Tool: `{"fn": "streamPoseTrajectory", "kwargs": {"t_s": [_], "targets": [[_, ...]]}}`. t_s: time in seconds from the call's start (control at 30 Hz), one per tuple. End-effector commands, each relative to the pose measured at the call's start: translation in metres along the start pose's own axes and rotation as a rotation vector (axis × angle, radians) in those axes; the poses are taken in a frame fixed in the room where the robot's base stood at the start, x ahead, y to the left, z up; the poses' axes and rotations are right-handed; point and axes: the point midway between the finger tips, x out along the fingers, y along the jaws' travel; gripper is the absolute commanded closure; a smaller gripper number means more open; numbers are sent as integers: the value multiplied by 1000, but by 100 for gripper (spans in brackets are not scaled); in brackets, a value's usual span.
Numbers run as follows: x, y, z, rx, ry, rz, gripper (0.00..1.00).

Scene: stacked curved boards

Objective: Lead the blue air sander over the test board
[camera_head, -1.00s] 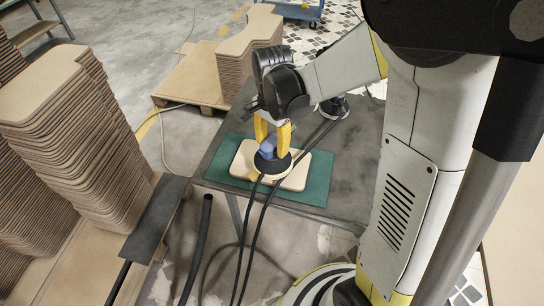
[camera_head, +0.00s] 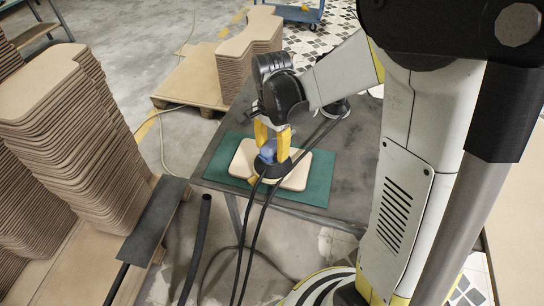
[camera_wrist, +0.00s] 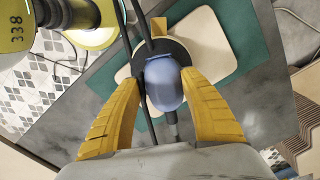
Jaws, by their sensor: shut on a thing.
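My gripper (camera_head: 271,136) has yellow fingers shut on the blue air sander (camera_head: 268,152). In the wrist view my gripper (camera_wrist: 162,88) has one finger on each side of the sander's blue body (camera_wrist: 163,85). The sander's dark round pad sits over the pale test board (camera_head: 297,178), near its middle in the head view. The board also shows in the wrist view (camera_wrist: 207,38), partly hidden by sander and fingers. I cannot tell whether the pad touches the board. The board lies on a green mat (camera_head: 318,184).
The mat lies on a dark grey table (camera_head: 345,150). A second dark tool (camera_head: 335,107) stands at the back of the table. Black hoses (camera_head: 252,215) run from the sander over the front edge. Tall stacks of curved boards (camera_head: 95,130) stand at left, another stack (camera_head: 250,60) behind.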

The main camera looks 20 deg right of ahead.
Motion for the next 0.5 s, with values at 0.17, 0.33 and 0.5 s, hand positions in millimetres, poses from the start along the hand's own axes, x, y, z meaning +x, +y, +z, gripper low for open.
{"fn": "streamPoseTrajectory", "kwargs": {"t_s": [0.17, 0.33, 0.5], "targets": [[5, 0, 0, 0, 0, 0, 65], [10, 0, 0, 0, 0, 0, 65], [14, 0, 0, 0, 0, 0, 65]]}}
